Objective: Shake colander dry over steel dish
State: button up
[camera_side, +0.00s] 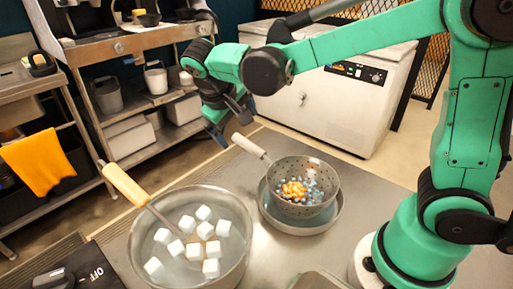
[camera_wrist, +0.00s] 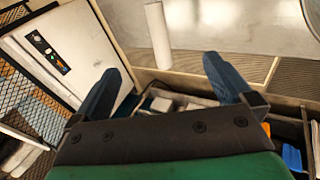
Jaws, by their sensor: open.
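The grey perforated colander (camera_side: 325,172) sits in the shallow steel dish (camera_side: 303,229) on the counter. Orange and pale blue beans (camera_side: 295,190) lie inside it. Its pale handle (camera_side: 250,146) points up and left, toward my gripper. My gripper (camera_side: 228,126) is open and empty, just above and left of the handle's end. In the wrist view, my gripper's two blue fingers (camera_wrist: 163,88) are spread apart. A pale cylinder, apparently the colander handle (camera_wrist: 157,35), lies beyond the fingertips, not between them. The colander bowl is not visible in the wrist view.
A steel pot (camera_side: 243,250) with white cubes in liquid stands left of the dish. A yellow-handled utensil (camera_side: 125,186) leans out of it over the rim. A control panel (camera_side: 85,272) marked OFF is at the front left. A white chest (camera_side: 335,100) stands behind the counter.

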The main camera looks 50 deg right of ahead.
aim_at(247, 143)
jog(key=shift+x, duration=4.9)
grip_shut()
